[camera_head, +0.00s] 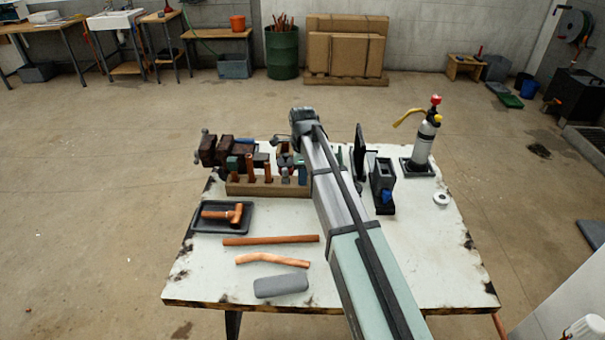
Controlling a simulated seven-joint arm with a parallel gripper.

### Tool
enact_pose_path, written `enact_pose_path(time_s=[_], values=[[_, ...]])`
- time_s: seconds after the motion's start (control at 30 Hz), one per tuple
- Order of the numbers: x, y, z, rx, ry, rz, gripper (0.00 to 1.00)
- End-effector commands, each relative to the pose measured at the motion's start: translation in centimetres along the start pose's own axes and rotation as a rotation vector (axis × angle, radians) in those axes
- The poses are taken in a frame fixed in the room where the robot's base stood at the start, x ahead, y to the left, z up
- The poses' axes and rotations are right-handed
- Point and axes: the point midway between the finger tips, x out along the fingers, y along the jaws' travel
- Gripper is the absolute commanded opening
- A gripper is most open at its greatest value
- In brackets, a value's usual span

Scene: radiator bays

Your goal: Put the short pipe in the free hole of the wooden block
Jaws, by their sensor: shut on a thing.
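The wooden block (268,189) stands at the back left of the white table. Upright copper pipes (250,166) stick up from its left and middle part. My gripper (286,160) is near the right part of the block, at the far end of my outstretched arm. It is small in view and partly covered by my arm. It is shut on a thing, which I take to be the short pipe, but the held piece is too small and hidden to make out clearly. I cannot tell which hole is free or whether the held piece touches the block.
A vise (212,150) is behind the block. A black tray (201,230) holds a copper tee. A straight pipe (270,240), bent pipe (272,260) and grey pad (281,285) lie in front. A torch (425,140) and dark stand (382,185) are at right.

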Motion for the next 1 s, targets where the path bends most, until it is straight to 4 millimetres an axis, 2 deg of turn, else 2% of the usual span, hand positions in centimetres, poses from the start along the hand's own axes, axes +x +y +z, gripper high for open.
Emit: enact_pose_path(time_s=[0.03, 0.07, 0.37, 0.73, 1.0], values=[[0.0, 0.0, 0.0, 0.0, 0.0, 0.0, 0.0], [0.0, 0.0, 0.0, 0.0, 0.0, 0.0, 0.23], [0.0, 0.0, 0.0, 0.0, 0.0, 0.0, 0.52], [-0.3, 0.0, 0.0, 0.0, 0.0, -0.001, 0.52], [-1.9, 0.0, 0.0, 0.0, 0.0, -0.001, 0.52]])
